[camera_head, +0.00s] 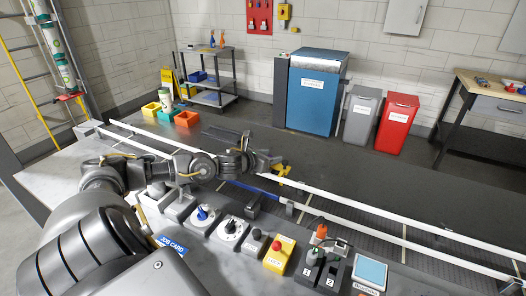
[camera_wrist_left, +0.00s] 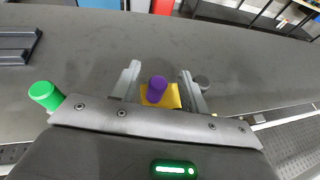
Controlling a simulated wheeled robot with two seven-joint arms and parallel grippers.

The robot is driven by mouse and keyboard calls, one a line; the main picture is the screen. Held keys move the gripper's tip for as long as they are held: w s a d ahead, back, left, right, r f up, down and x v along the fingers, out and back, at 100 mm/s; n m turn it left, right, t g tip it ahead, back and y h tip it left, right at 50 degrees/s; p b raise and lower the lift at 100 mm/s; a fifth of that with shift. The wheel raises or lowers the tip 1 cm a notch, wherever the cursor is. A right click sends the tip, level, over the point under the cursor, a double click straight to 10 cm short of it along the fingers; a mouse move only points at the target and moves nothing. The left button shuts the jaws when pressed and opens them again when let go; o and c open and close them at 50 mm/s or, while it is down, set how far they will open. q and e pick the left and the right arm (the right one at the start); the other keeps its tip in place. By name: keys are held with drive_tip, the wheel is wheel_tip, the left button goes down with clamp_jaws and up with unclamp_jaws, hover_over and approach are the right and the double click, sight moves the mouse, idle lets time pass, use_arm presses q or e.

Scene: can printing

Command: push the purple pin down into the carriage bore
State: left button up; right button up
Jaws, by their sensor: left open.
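The purple pin (camera_wrist_left: 157,87) stands upright at a yellow block (camera_wrist_left: 169,98), which looks like the carriage, in the left wrist view. How deep the pin sits, and the bore itself, cannot be seen. My left gripper (camera_wrist_left: 160,86) is open, with one grey finger on each side of the pin in the picture; I cannot tell whether either touches it. In the head view my left gripper (camera_head: 264,160) is beside the yellow carriage (camera_head: 282,172) on the rail, and the pin cannot be made out there. My right gripper is not in view.
White rails (camera_head: 350,217) run along the bench. Several controls, including a yellow box with a red button (camera_head: 280,252), line the front. The dark surface behind is mostly clear.

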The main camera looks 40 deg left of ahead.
use_arm(q)
drive_tip(key=b+v, duration=0.2)
drive_tip(key=v, duration=0.6)
drive_tip(key=shift+f, duration=0.15)
drive_tip(key=shift+v, duration=1.3)
drive_tip(key=shift+w+a, duration=0.1)
